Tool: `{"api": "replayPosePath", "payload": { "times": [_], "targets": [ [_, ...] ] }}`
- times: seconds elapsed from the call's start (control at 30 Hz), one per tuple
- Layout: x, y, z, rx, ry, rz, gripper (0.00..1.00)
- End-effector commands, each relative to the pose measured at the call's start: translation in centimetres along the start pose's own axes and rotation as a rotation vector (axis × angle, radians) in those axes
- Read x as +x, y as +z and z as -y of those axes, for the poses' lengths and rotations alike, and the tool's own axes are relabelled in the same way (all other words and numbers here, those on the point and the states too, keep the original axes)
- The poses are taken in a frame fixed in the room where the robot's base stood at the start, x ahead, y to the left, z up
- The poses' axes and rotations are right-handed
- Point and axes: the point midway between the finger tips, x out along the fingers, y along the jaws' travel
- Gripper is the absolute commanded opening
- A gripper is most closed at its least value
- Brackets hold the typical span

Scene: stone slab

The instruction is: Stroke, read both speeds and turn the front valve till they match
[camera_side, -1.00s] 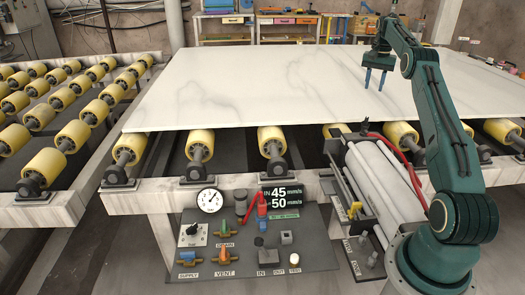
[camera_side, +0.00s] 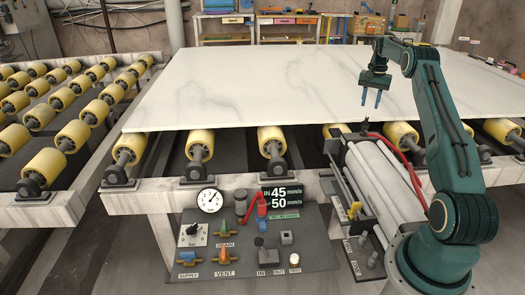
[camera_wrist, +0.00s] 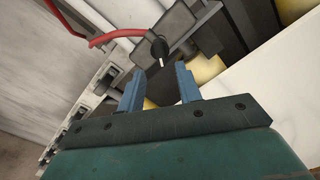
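My gripper (camera_side: 371,104) hangs open and empty above the front right part of the slab in the side view. In the wrist view its two blue fingers (camera_wrist: 160,72) are apart with nothing held. The speed display (camera_side: 284,197) reads IN 45 mm/s on top and 50 mm/s below; the red lever (camera_side: 262,206) hides part of the lower line. Which one is the front valve I cannot tell; the rail labels are too small.
The white stone slab (camera_side: 250,80) lies on yellow rollers. The control panel (camera_side: 215,272) carries a gauge (camera_side: 209,201), several coloured valves and a black IN/OUT lever (camera_side: 261,241). A red hose (camera_wrist: 92,42) loops over the cylinder end, near a black knob (camera_wrist: 160,48).

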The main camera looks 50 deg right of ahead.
Motion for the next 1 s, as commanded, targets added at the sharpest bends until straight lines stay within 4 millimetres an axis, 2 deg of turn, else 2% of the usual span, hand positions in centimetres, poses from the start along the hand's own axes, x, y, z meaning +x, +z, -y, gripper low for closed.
{"api": "replayPosePath", "payload": {
  "times": [0.2,0.4,0.6,0.9,1.0],
  "targets": [
    [3.4,0.1,0.0,0.0,0.001,0.003,0.35],
    [5.7,0.0,0.0,0.0,0.0,0.001,0.35],
    [6.7,0.0,0.0,0.0,0.0,0.0,0.35],
    [6.8,0.0,0.0,0.0,0.0,0.0,0.35],
    [6.8,0.0,0.0,0.0,0.0,0.0,0.15]
  ]
}}
